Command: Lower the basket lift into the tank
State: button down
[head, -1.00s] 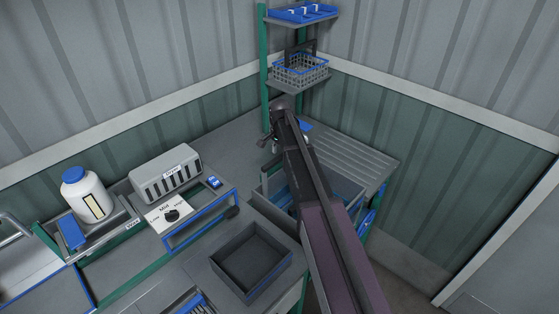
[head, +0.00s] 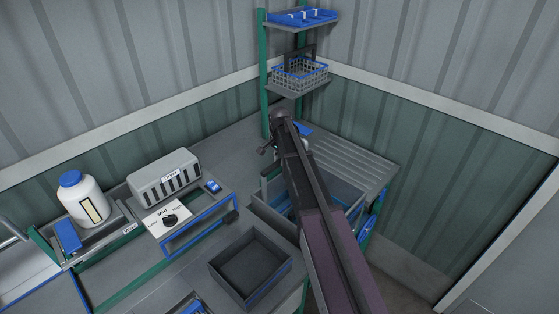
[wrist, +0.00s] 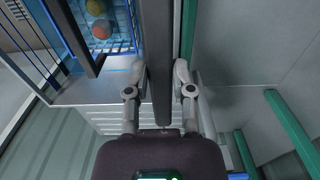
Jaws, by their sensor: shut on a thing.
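In the wrist view my gripper (wrist: 160,78) is shut on a dark upright bar (wrist: 161,30) that runs between its two fingers. A wire basket with blue edges (wrist: 122,40) shows at the upper left there, with an orange and a green round fruit in it. In the head view the tank (head: 352,188) stands on the bench at the right, largely behind my arm. My arm also hides what is inside the tank and most of my gripper. I cannot tell from the head view how deep the basket sits.
A ribbed drainboard (head: 350,155) lies behind the tank. An empty dark tray (head: 250,266) stands in front of it. A grey box (head: 165,178), a dial panel (head: 170,219) and a white bottle (head: 83,200) are at the left. Another wire basket (head: 300,75) sits on a shelf above.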

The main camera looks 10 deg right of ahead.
jog(key=shift+f, duration=0.1)
notch_tip(320, 180, down, 4)
jog(key=b, duration=0.4)
jog(key=shift+s+f+b, duration=0.1)
jog(key=shift+f+b, duration=0.05)
jog(key=shift+b, duration=0.2)
jog(key=shift+c, duration=2.4)
grip_release()
jog(key=shift+f, duration=0.1)
